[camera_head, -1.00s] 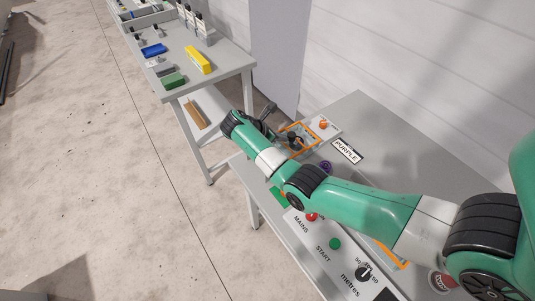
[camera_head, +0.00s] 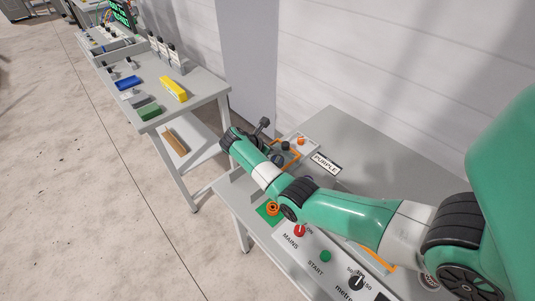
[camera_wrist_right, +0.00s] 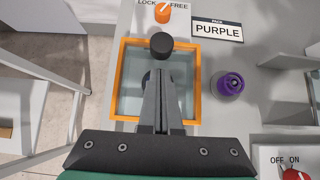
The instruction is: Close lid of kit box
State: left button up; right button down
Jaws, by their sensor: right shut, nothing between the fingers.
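No box that I can clearly identify as the kit box shows. An orange-framed clear panel (camera_wrist_right: 123,80) lies on the grey bench, with a round black knob (camera_wrist_right: 161,45) near its far edge. Its frame also shows in the head view (camera_head: 293,155), partly hidden by my arm. My right gripper (camera_wrist_right: 160,74) is shut and empty above the panel, its fingertips just short of the knob in the wrist view. Whether they touch it I cannot tell. My left gripper is out of view.
An orange LOCK/FREE knob (camera_wrist_right: 162,13), a PURPLE label (camera_wrist_right: 216,30) and a purple spool (camera_wrist_right: 230,84) surround the panel. The bench front has a red MAINS knob (camera_head: 300,230) and green START button (camera_head: 325,256). A side table holds a yellow block (camera_head: 173,88).

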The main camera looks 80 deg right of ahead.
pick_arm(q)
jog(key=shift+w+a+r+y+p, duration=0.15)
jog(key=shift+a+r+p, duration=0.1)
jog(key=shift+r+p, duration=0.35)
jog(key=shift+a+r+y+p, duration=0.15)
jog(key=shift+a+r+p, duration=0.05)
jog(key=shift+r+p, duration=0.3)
pick_arm(e)
jog(key=a+f+v, duration=0.1)
jog(key=v, duration=1)
jog(key=shift+w, duration=0.4)
jog(key=shift+a+r, duration=0.15)
